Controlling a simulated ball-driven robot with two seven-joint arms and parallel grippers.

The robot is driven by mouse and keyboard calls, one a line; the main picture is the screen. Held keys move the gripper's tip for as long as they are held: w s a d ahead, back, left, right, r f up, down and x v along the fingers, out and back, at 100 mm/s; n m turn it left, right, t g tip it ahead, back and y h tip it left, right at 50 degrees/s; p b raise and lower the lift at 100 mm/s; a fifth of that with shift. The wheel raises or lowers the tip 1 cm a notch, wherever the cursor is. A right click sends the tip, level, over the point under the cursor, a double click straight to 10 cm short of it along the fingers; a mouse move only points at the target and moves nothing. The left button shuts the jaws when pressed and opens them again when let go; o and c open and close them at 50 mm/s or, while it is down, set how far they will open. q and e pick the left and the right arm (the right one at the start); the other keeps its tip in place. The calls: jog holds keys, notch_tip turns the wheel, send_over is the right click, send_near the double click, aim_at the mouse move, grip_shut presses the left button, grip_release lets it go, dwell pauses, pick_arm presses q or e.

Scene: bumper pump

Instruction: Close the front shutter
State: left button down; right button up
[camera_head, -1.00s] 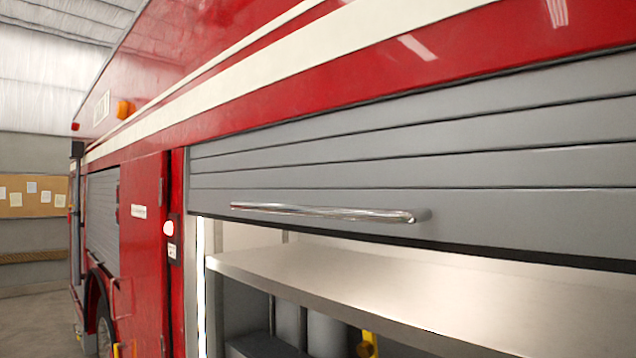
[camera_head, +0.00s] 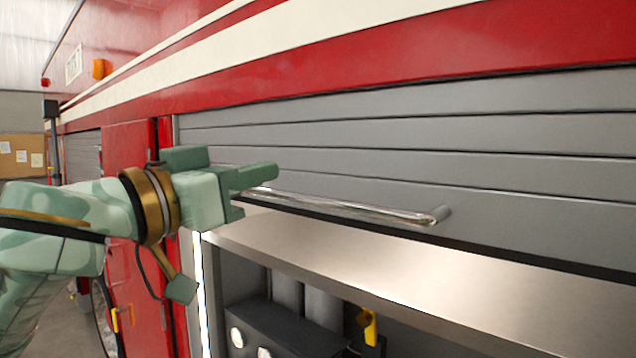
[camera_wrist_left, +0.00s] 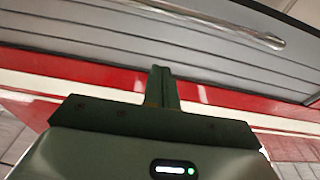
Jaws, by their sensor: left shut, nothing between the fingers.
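The front shutter (camera_head: 400,141) is a grey slatted roller shutter, partly lowered over an open compartment in the red truck. A chrome bar handle (camera_head: 350,209) runs along its bottom slat. My left gripper (camera_head: 270,177) is shut and empty, at the left end of the handle. In the head view its fingers overlap the slats just above the bar and hide the bar's left end. In the left wrist view, the shut fingers (camera_wrist_left: 162,88) point at the slats, with the handle (camera_wrist_left: 205,20) apart from them. My right gripper is not in view.
Below the shutter, a metal shelf (camera_head: 400,287) crosses the open compartment, with dark equipment (camera_head: 280,328) and a yellow part (camera_head: 370,328) under it. A red door panel (camera_head: 135,265) stands left of the opening. Another shutter shows farther along the truck.

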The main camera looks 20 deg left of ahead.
pick_arm(q)
jog(key=p+x, duration=0.3)
jog(key=x, duration=0.7)
jog(key=f, duration=0.2)
jog(key=s+f, duration=0.1)
jog(key=f, duration=0.1)
jog(key=shift+a, duration=0.15)
jog(key=shift+w, duration=0.1)
jog(key=shift+f, duration=0.15)
